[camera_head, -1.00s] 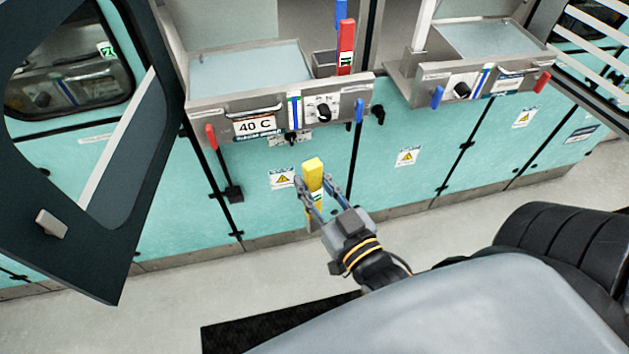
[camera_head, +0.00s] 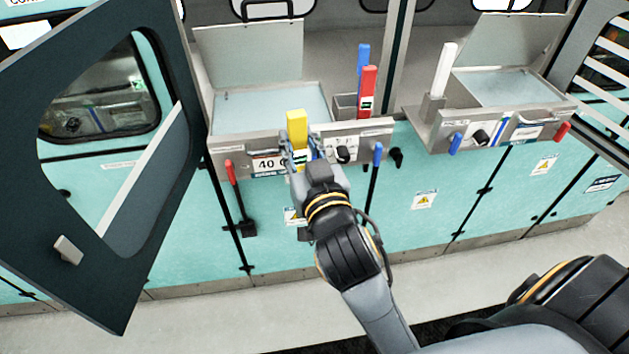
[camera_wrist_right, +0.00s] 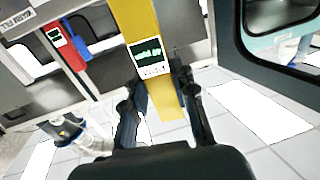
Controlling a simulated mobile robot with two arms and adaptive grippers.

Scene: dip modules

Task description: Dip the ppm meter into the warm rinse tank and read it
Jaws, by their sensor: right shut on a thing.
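My right gripper (camera_head: 301,158) is shut on a yellow meter (camera_head: 297,124), held upright in front of the left tank. In the right wrist view the yellow meter (camera_wrist_right: 139,22) stands between the fingers (camera_wrist_right: 160,100), with a small dark display with green characters that I cannot read clearly. The left tank (camera_head: 270,108) holds pale liquid and has a front panel with a "40 C" label (camera_head: 266,164), partly covered by the gripper. The meter's top overlaps the tank's front rim in the head view. My left gripper is not in view.
A red device (camera_head: 367,90) and a blue one (camera_head: 362,60) stand at a holder (camera_head: 345,105) right of the tank. A second tank (camera_head: 505,88) with a white device (camera_head: 444,70) is further right. An open dark door (camera_head: 120,220) stands at the left.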

